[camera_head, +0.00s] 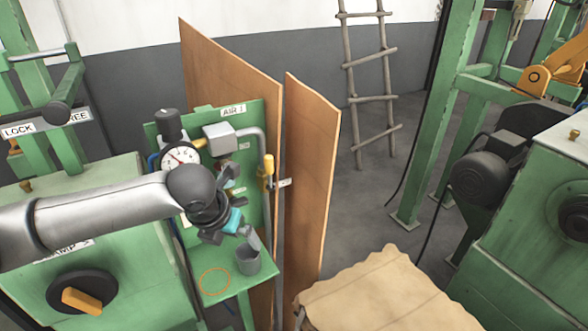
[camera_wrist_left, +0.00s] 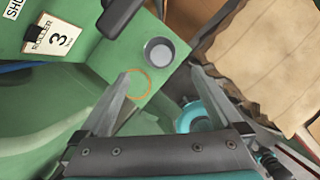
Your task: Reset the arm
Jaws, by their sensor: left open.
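My left arm reaches in from the left in the head view. Its left gripper (camera_head: 232,240) hangs in front of the green gauge panel (camera_head: 253,125), above the small green shelf (camera_head: 235,287). In the left wrist view the two fingers of the gripper (camera_wrist_left: 161,76) stand wide apart with nothing between their tips. A grey cup (camera_head: 248,262) stands upright on the shelf, close to the gripper and beside an orange ring outline (camera_head: 214,282). The wrist view also shows the cup (camera_wrist_left: 159,52) and the ring (camera_wrist_left: 137,71) beyond the fingertips. My right gripper is not in view.
A round gauge (camera_head: 178,158) and a yellow-handled valve (camera_head: 268,168) sit on the panel close to my wrist. Brown boards (camera_head: 312,175) stand behind it. A tan cloth-like cover (camera_head: 385,295) lies to the right. A black knob with an orange grip (camera_head: 82,299) is below my arm.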

